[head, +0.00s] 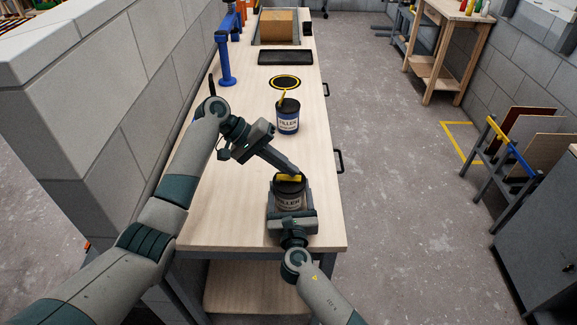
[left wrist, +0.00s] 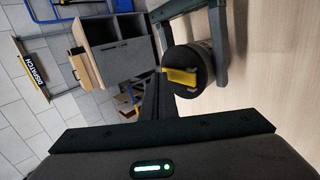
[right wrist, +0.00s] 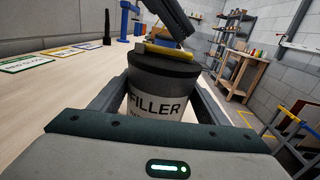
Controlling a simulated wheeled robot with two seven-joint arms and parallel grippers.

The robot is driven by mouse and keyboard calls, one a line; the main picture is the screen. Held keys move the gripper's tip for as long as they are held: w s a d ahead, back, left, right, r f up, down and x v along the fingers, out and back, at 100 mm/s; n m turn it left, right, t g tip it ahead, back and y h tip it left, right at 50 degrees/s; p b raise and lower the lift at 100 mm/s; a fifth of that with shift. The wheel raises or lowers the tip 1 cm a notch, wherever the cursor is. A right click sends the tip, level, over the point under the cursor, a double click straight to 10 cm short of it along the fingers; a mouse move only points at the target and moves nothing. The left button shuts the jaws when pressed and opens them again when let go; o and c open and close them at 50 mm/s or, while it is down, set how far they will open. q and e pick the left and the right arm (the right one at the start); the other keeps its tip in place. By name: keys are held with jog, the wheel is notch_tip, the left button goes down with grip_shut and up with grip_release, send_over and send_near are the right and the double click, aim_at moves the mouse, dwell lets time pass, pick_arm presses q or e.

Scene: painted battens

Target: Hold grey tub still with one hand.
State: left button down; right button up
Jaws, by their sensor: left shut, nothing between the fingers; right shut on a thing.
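The grey tub (head: 289,203), labelled FILLER with a dark lid, stands upright near the front end of the bench. My right gripper (right wrist: 155,100) is shut on it, one finger on each side in the right wrist view. A yellow piece (left wrist: 182,78) lies across the tub's top. My left gripper (head: 294,173) is shut and empty, its fingertips right by the yellow piece above the lid. I cannot tell whether they touch it. In the left wrist view the tub (left wrist: 190,57) shows from above, between my right fingers.
A blue filler tub (head: 288,121) with a yellow piece on top stands farther back. Behind it are a black-and-yellow disc (head: 286,82), a black tray (head: 286,57) and a cardboard box (head: 276,26). A blue post (head: 224,62) stands at the left edge.

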aim_at(287, 177)
pick_arm(q)
notch_tip(287, 177, up, 10)
dwell(0.8)
pick_arm(e)
jog(key=o, duration=1.5)
jog(key=s, duration=1.2)
jog(key=shift+d, duration=0.4)
